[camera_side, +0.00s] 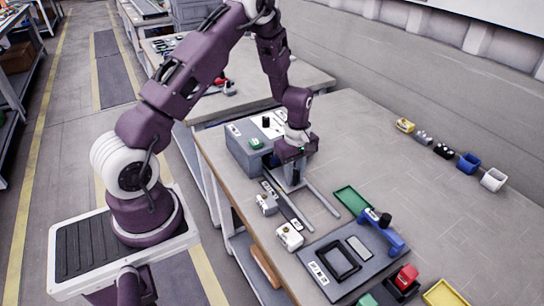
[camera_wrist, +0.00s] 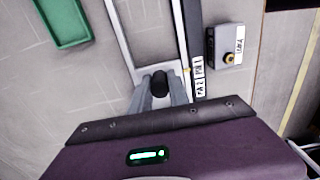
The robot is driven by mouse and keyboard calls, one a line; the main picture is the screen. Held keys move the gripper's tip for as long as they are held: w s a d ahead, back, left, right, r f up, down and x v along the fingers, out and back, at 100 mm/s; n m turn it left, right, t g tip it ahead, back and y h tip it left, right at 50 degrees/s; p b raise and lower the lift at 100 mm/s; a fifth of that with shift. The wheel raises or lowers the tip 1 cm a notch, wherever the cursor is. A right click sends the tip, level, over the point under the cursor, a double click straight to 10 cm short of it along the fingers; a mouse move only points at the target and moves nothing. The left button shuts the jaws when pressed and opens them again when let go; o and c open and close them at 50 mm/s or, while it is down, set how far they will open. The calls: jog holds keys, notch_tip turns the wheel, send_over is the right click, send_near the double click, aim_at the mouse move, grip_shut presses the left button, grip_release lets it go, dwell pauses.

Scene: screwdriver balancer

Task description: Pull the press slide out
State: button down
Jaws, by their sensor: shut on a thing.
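The grey press housing (camera_side: 243,152) stands on the bench in the side view, with a small green part on its top. Two parallel light rails (camera_side: 324,200) run out from it along the bench toward the lower right. In the wrist view the slide's pale rails (camera_wrist: 118,38) run up the picture, with a cross piece near my fingers. My gripper (camera_side: 291,181) is low in front of the housing, between the rails. In the wrist view my gripper (camera_wrist: 160,92) is shut on a black knob (camera_wrist: 160,82). The knob's lower part is hidden by the fingers.
A grey button box (camera_wrist: 229,46) stands right of the rails in the wrist view. In the side view another small box (camera_side: 289,237) stands near the rail ends. A green tray (camera_side: 352,200), a blue stand (camera_side: 388,234) and a dark plate (camera_side: 325,283) lie beyond.

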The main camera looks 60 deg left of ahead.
jog(key=shift+d, duration=5.95)
jog(key=c, duration=1.3)
grip_release()
jog(key=shift+o, duration=0.7)
